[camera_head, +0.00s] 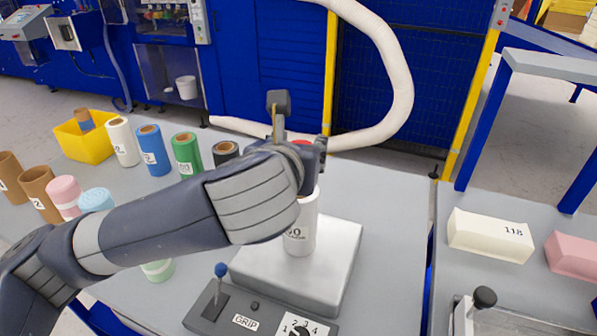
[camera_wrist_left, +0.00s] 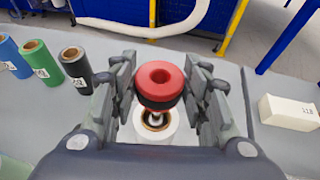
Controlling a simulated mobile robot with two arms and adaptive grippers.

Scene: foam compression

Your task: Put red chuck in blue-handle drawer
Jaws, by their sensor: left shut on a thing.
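The red chuck (camera_wrist_left: 160,84), a red ring with a dark lower band, is between the fingers of my left gripper (camera_wrist_left: 163,95), which is shut on it. In the head view only a small red part of the chuck (camera_head: 301,142) shows beside the gripper (camera_head: 300,145). A white roll (camera_head: 303,235) stands upright on a grey block, directly below the chuck; its brown core also shows in the left wrist view (camera_wrist_left: 156,125). I cannot tell whether chuck and roll touch. No blue-handled drawer is recognisable. My right gripper is not in view.
White, blue, green and black rolls (camera_head: 187,154) stand behind my left arm, near a yellow bin (camera_head: 85,143). Brown, pink and light-blue rolls stand at left. A GRIP lever box (camera_head: 225,305) is in front. White and pink foam blocks (camera_head: 490,235) lie on the right table.

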